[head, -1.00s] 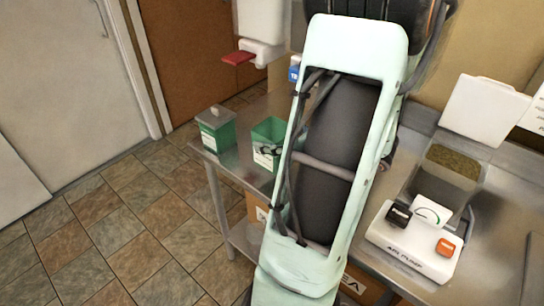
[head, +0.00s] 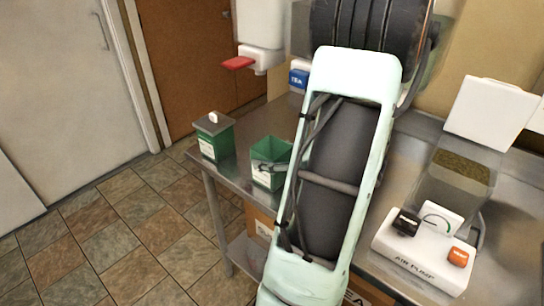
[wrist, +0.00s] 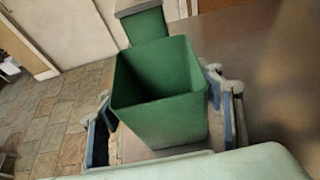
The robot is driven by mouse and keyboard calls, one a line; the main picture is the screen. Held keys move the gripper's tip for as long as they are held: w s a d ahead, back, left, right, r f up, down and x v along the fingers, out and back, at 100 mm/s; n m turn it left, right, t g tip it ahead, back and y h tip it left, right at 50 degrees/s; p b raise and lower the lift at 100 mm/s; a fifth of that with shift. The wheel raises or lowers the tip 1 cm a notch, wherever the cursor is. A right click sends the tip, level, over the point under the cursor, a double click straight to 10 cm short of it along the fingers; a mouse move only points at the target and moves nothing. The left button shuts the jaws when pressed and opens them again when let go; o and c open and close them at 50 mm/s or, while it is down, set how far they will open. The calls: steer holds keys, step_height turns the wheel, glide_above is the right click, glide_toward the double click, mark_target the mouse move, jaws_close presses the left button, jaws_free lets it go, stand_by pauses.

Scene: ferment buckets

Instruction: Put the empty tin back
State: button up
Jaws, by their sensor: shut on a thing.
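The empty tin (head: 272,151) is a green, open-topped square tin with a pale label, at the left end of the steel counter in the head view. In the wrist view the tin (wrist: 155,110) fills the middle, its inside bare and green. My gripper (wrist: 163,124) is shut on it, with one blue-padded finger on each side. In the head view only a grey part of my gripper (head: 268,166) shows by the tin; my arm hides the rest. I cannot tell whether the tin's base touches the counter.
A matching green tin with a grey lid (head: 214,137) stands left of the empty tin, near the counter (head: 236,177) corner. A white dispenser with a red lever (head: 238,63) hangs behind. A blue TEA label (head: 298,78) and an air pump (head: 420,250) are right.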

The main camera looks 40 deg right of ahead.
steer(key=o, duration=1.4)
steer(key=shift+f, duration=0.15)
steer(key=shift+c, duration=0.2)
steer(key=shift+s+r, duration=0.2)
steer(key=shift+r, duration=0.1)
steer(key=a+v, duration=0.1)
steer(key=v, duration=1)
steer(key=shift+s+d+p, duration=0.3)
steer(key=shift+d+p, duration=0.05)
steer(key=shift+d, duration=0.15)
